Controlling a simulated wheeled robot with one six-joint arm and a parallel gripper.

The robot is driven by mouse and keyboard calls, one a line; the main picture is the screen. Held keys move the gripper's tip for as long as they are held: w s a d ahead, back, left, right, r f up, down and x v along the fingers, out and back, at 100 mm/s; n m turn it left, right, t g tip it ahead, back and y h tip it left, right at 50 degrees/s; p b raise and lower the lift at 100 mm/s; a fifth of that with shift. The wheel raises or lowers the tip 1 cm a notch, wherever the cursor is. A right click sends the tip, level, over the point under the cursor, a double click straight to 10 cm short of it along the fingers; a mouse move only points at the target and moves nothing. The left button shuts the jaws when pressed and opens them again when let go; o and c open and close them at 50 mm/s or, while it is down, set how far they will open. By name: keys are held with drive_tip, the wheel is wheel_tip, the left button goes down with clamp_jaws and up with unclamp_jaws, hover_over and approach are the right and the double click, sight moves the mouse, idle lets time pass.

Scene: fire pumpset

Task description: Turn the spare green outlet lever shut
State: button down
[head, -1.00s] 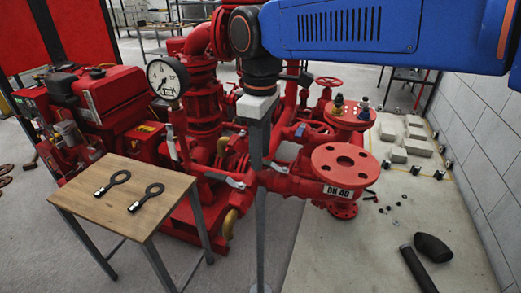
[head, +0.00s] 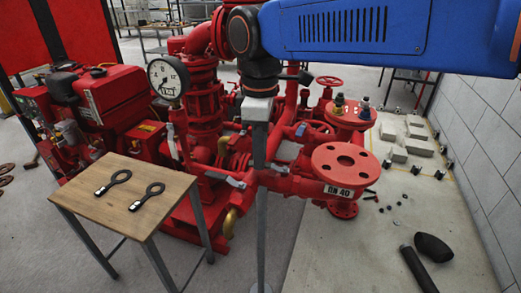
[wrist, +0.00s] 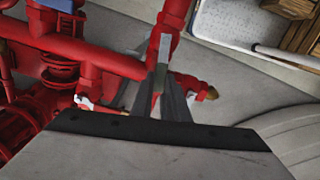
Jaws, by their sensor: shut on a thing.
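A red pipe runs just beyond the fingertips. In the head view my gripper (head: 258,165) points straight down in front of the red pump pipework (head: 285,183). The lever itself cannot be made out there.
A wooden table (head: 165,215) with two black ring-ended tools (head: 113,183) stands at the left. A red flange (head: 345,162) is close to the right. A pressure gauge (head: 168,77) rises at the left. Black parts (head: 433,247) lie on the floor.

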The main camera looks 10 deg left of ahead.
sight(272, 169)
drive_tip(key=s+d+n, duration=0.1)
drive_tip(key=n, duration=0.3)
drive_tip(key=s+d+n, duration=0.1)
drive_tip(key=s+n, duration=0.1)
drive_tip(key=n, duration=0.2)
drive_tip(key=s+d+n, duration=0.1)
drive_tip(key=n, duration=0.3)
drive_tip(key=shift+s+d+n, duration=0.3)
drive_tip(key=shift+s+d, duration=0.05)
drive_tip(key=shift+s, duration=0.05)
drive_tip(key=shift+s+d+n, duration=0.1)
drive_tip(key=shift+d+n, duration=0.3)
drive_tip(key=shift+n, duration=0.35)
drive_tip(key=shift+s+d+n, duration=0.1)
drive_tip(key=shift+d+n, duration=0.25)
drive_tip(key=shift+n, duration=0.4)
drive_tip(key=shift+r, duration=0.1)
drive_tip(key=shift+w, duration=0.1)
drive_tip(key=c, duration=1.7)
unclamp_jaws()
